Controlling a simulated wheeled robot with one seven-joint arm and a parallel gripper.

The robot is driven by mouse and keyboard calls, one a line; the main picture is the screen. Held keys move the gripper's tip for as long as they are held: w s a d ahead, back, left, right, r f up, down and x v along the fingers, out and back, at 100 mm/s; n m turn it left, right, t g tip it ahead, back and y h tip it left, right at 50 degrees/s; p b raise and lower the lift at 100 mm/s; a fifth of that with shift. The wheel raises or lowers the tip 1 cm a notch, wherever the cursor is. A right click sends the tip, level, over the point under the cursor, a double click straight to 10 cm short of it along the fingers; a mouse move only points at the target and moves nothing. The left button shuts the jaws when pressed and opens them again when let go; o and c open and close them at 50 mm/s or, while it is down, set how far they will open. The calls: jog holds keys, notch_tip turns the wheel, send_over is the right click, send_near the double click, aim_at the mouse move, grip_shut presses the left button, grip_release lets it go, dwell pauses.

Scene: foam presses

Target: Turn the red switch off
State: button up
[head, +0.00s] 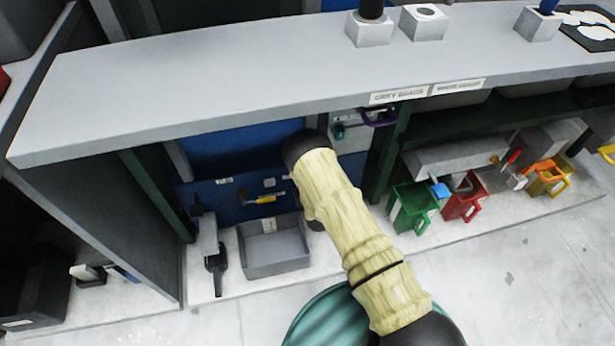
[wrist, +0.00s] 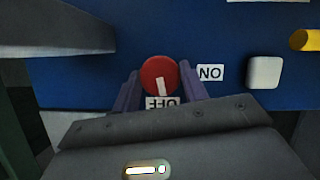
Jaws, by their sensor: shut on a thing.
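The red switch (wrist: 154,68) is a round knob with a white pointer mark on a blue panel (wrist: 90,85), in the middle of the wrist view. Its mark points down at the OFF label (wrist: 163,103), which appears upside down. The ON label (wrist: 210,73) is to the right of the knob, also upside down. My gripper (wrist: 158,76) has its purple fingers on either side of the knob and is shut on it. In the head view my arm hides the switch and the gripper.
A white button (wrist: 264,72) and a yellow handle (wrist: 305,40) are right of the knob. In the head view a grey shelf (head: 200,90) overhangs the panel. A grey bin (head: 275,266) stands below, with green (head: 412,208) and red (head: 462,205) containers to the right.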

jog(key=shift+m+g+y+p, duration=0.3)
jog(key=shift+m+y+p, duration=0.15)
jog(key=shift+m, duration=0.25)
jog(key=o, duration=0.9)
jog(key=shift+o, duration=0.2)
jog(key=p+v, duration=0.6)
jog(key=v, duration=1.1)
jog(key=shift+s, duration=0.2)
jog(key=shift+s+d+f, duration=0.1)
jog(key=shift+d, duration=0.05)
